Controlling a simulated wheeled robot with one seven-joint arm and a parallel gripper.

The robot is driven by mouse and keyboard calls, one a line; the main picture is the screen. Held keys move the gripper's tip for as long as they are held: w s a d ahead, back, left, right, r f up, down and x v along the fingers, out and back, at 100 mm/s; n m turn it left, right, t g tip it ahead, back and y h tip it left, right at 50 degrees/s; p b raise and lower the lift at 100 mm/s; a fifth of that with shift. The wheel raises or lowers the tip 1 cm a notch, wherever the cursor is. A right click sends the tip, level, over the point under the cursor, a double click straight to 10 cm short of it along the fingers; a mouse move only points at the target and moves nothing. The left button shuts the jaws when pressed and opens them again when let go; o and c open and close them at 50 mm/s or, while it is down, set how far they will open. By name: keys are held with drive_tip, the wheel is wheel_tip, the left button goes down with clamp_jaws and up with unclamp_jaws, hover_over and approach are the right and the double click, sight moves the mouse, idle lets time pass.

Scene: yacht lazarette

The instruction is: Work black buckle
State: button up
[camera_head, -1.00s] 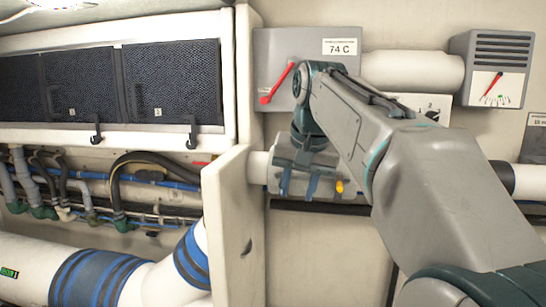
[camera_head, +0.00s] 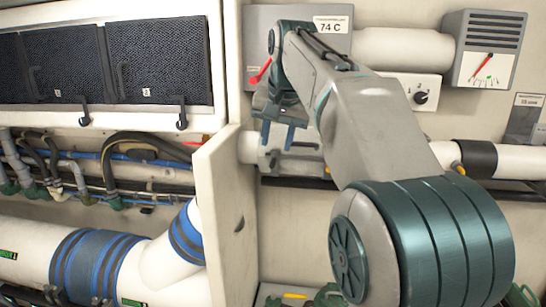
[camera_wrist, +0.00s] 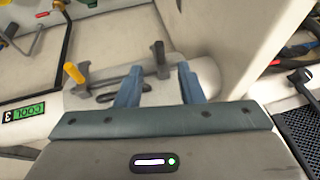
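A grey cylindrical housing (camera_head: 308,160) sits in the white pipe, right of the upright white panel. It also shows in the wrist view (camera_wrist: 110,92). In the wrist view a black buckle (camera_wrist: 160,52) stands up on the housing, beyond and between my fingers. A yellow-tipped buckle (camera_wrist: 74,73) stands left of it and shows as a small yellow spot in the head view (camera_head: 328,170). My gripper (camera_wrist: 160,88) is open, its two blue fingers apart with nothing seen held. In the head view my gripper (camera_head: 277,136) is in front of the housing's upper left. Finger contact is unclear.
The upright white panel (camera_head: 225,200) stands close left of the housing. A grey box with a red lever (camera_head: 260,72) is above, partly behind my arm. Black hooks (camera_head: 182,113) hang below the dark mesh panels at left. A black knob (camera_head: 420,97) is at right.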

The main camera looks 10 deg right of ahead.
sight(273, 162)
drive_tip(key=x, duration=0.5)
drive_tip(key=shift+w+f, duration=0.2)
drive_tip(key=shift+f, duration=0.15)
clamp_jaws()
